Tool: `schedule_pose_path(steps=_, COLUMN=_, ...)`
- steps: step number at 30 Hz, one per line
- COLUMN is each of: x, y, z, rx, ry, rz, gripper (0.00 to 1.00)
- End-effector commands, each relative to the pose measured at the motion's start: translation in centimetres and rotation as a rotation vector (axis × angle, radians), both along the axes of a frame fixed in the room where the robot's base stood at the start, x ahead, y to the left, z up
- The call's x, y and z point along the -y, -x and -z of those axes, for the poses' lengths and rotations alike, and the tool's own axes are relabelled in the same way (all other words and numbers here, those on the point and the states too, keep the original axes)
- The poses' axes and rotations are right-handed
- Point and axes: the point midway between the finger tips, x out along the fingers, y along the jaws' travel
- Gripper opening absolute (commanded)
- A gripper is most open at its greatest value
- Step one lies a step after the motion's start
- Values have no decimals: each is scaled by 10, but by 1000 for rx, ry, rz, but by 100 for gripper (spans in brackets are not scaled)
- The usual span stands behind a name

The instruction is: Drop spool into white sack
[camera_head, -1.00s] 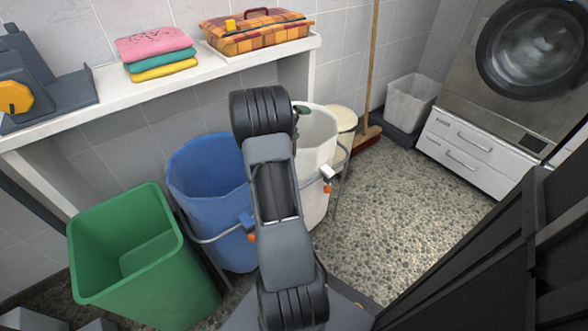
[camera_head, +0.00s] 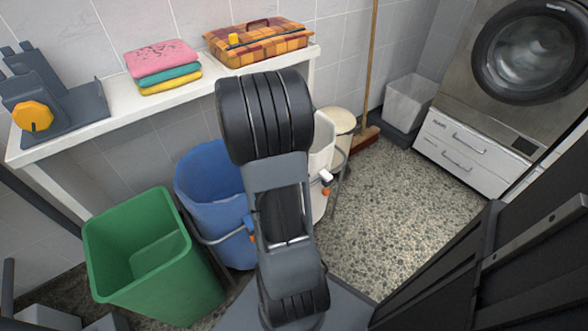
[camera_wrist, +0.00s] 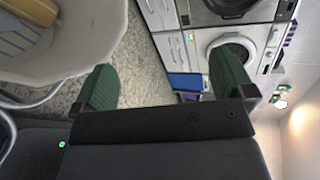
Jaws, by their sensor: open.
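The white sack (camera_head: 321,150) hangs in a metal frame to the right of the blue sack, mostly hidden behind my arm in the head view. In the wrist view its pale rim and inside (camera_wrist: 75,55) fill the upper left, and a yellowish piece with pale and grey bands (camera_wrist: 18,32) shows within it. I cannot tell whether that piece is the spool. My gripper (camera_wrist: 163,65) is open, with nothing between its green fingers, beside the white sack's rim. In the head view my arm hides the gripper.
A blue sack (camera_head: 205,185) and a green bin (camera_head: 150,265) stand to the left. Pebbled floor (camera_head: 390,215) is open at right.

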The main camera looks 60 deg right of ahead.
Motion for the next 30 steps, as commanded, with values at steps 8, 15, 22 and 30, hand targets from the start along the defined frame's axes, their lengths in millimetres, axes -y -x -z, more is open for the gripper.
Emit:
schedule_pose_path(steps=8, x=-17, y=13, z=-10, rx=0, ry=0, rz=0, gripper=100)
schedule_pose_path(steps=15, x=-19, y=15, z=-10, rx=0, ry=-1, rz=0, gripper=100)
schedule_pose_path(steps=22, x=-19, y=15, z=-10, rx=0, ry=0, rz=0, gripper=100)
schedule_pose_path(steps=30, x=-19, y=13, z=-12, rx=0, ry=0, rz=-6, gripper=100)
